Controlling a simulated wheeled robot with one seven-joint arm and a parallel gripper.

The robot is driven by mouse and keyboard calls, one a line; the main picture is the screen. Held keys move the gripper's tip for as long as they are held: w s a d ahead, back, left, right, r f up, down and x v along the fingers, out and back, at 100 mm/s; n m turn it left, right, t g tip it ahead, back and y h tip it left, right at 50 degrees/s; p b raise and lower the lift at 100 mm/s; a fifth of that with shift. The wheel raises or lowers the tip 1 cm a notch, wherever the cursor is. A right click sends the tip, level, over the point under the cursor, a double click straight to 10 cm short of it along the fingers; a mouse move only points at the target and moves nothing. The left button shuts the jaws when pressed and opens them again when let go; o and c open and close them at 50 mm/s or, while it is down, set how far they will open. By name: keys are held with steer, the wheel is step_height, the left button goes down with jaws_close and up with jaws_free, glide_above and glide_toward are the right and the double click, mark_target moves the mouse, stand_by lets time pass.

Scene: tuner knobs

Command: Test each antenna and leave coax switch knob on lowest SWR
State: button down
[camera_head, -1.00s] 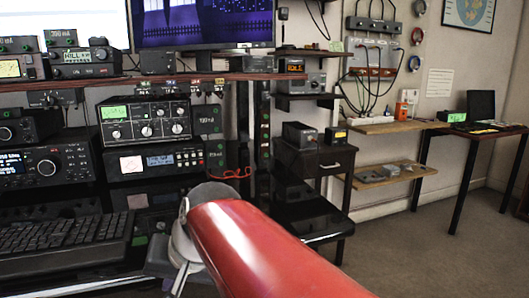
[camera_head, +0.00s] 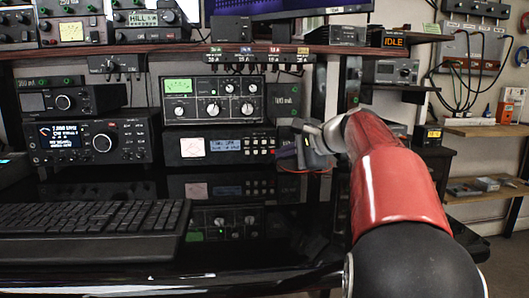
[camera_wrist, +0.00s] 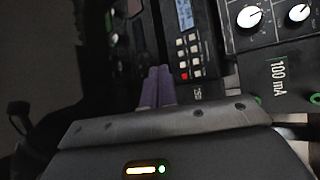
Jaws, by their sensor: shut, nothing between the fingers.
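I cannot tell which knob belongs to the coax switch, and antenna labels are unreadable.
A box marked 100 mA (camera_head: 284,100) stands right of the tuner. A radio (camera_head: 90,143) and a keyboard (camera_head: 95,217) are at the left. A shelf (camera_head: 170,48) with several devices runs above. Glossy desk space lies right of the keyboard.

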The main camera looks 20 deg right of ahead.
mark_target(272, 141)
steer(key=shift+w+d, duration=0.15)
steer(key=shift+w, duration=0.1)
steer(key=shift+w+d+p, duration=0.1)
steer(key=shift+w+p, duration=0.2)
steer(key=shift+w, duration=0.1)
steer(key=w+p, duration=0.1)
steer(key=w, duration=0.1)
steer(key=w+d+p, duration=0.1)
steer(key=w, duration=0.1)
steer(key=w+p, duration=0.2)
steer(key=shift+w+d+r, duration=0.1)
steer(key=shift+d+r, duration=0.05)
steer(key=shift+d, duration=0.25)
steer(key=shift+w+d+f+p, duration=0.2)
steer(key=shift+w+p, duration=0.3)
steer(key=shift+w, duration=0.2)
steer(key=shift+w, duration=0.1)
stand_by(1.0)
steer(key=shift+w+d+p, duration=0.1)
steer(key=shift+w+p, duration=0.2)
steer(key=shift+p, duration=0.1)
